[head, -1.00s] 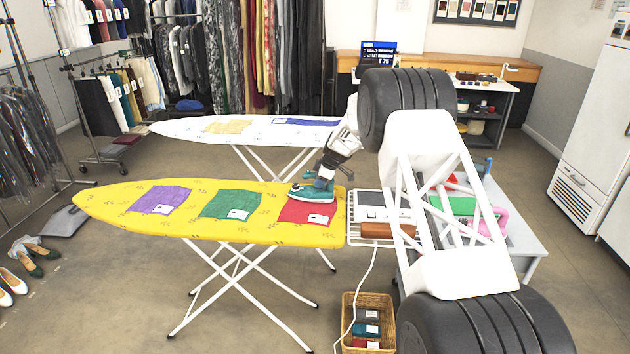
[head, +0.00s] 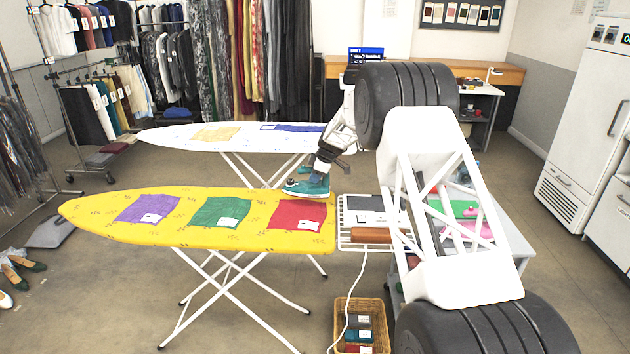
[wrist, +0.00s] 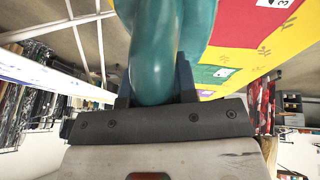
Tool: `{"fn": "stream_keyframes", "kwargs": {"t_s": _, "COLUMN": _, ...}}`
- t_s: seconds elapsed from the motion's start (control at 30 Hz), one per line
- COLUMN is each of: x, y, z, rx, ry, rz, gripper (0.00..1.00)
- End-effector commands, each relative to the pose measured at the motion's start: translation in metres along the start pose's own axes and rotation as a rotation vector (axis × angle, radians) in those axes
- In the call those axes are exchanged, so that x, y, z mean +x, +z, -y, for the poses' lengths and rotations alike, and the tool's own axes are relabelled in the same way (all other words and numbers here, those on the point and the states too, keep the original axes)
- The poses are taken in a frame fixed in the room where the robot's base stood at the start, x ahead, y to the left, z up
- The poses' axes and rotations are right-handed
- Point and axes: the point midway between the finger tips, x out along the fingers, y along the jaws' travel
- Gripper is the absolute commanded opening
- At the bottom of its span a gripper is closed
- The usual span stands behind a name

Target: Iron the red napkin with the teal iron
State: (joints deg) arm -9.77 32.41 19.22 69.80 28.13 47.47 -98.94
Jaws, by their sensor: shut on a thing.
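The teal iron (head: 308,186) is in my gripper (head: 322,170), over the far right edge of the yellow ironing board (head: 90,213). In the wrist view the iron's teal handle (wrist: 150,60) sits between the fingers of my gripper (wrist: 155,85). The red napkin (head: 298,214) lies flat on the board's right part, with a white label at its near edge. The iron is just beyond the napkin's far edge; I cannot tell whether its sole touches the board.
A green napkin (head: 222,211) and a purple napkin (head: 147,208) lie further left on the board. A white wire iron rest (head: 350,236) with a brown bar adjoins its right end. A wicker basket (head: 345,309) stands below. A white ironing board (head: 175,138) stands behind.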

Motion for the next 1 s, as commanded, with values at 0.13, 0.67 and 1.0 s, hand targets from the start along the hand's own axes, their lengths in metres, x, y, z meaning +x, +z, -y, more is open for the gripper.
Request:
{"fn": "stream_keyframes", "kwargs": {"t_s": 0.13, "x": -0.011, "y": -0.005, "z": -0.003, "rx": -0.001, "ry": 0.004, "rz": 0.000, "gripper": 0.00}}
{"fn": "stream_keyframes", "kwargs": {"t_s": 0.67, "x": -0.031, "y": -0.013, "z": -0.007, "rx": -0.002, "ry": 0.003, "rz": 0.000, "gripper": 0.00}}
{"fn": "stream_keyframes", "kwargs": {"t_s": 1.0, "x": -0.031, "y": -0.013, "z": -0.007, "rx": -0.001, "ry": 0.003, "rz": 0.000, "gripper": 0.00}}
